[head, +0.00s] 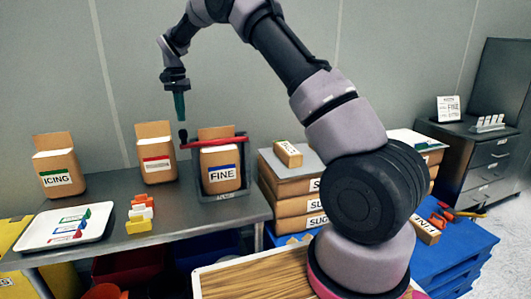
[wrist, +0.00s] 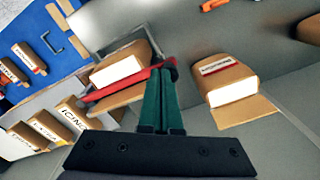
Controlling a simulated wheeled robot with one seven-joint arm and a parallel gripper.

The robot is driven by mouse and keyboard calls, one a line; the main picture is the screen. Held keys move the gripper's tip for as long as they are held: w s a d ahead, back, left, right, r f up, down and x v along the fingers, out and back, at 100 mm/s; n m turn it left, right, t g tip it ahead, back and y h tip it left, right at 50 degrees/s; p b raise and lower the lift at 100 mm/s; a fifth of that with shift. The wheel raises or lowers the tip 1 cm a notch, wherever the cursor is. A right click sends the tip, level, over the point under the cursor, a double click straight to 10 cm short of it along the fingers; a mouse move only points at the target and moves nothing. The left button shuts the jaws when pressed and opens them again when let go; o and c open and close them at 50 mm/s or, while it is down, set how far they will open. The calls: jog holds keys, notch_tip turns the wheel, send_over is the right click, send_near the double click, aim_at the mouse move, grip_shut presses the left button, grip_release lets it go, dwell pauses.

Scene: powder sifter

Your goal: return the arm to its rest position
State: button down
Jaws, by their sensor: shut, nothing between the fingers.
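My arm arches over the grey metal table (head: 120,245). My gripper (head: 181,117) points down above the table, between the red-label box (head: 155,152) and the box marked FINE (head: 218,168). Its green fingers are together and empty; they also show shut in the wrist view (wrist: 164,80). The gripper is just above the dark knob end of a red bar (head: 215,143); I cannot tell whether they touch. In the wrist view the fingers overlap the end of this bar (wrist: 112,87).
The FINE box sits in a grey frame (head: 236,187). An ICING box (head: 58,167), a white tray (head: 40,231) with coloured tags and orange-yellow pieces (head: 140,214) share the table. Stacked sugar boxes (head: 288,205) and a blue pallet (head: 460,242) stand right. The space above the ICING box is clear.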

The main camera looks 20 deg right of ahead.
jog(key=s+d+r+n+t+y, duration=0.1)
jog(key=s+d+r+t, duration=0.1)
jog(key=s+d+r, duration=0.6)
jog(key=s+d+r+t+y, duration=0.1)
jog(key=s+d+r, duration=0.6)
jog(key=r, duration=0.4)
jog(key=s+d+f+t, duration=0.1)
jog(key=s+d, duration=0.3)
jog(key=s, duration=0.8)
jog(key=s+d+f+t, duration=0.1)
jog(key=s+d+t, duration=0.2)
jog(key=s, duration=1)
jog(key=shift+d+f+n, duration=0.15)
jog(key=shift+d+n, duration=0.25)
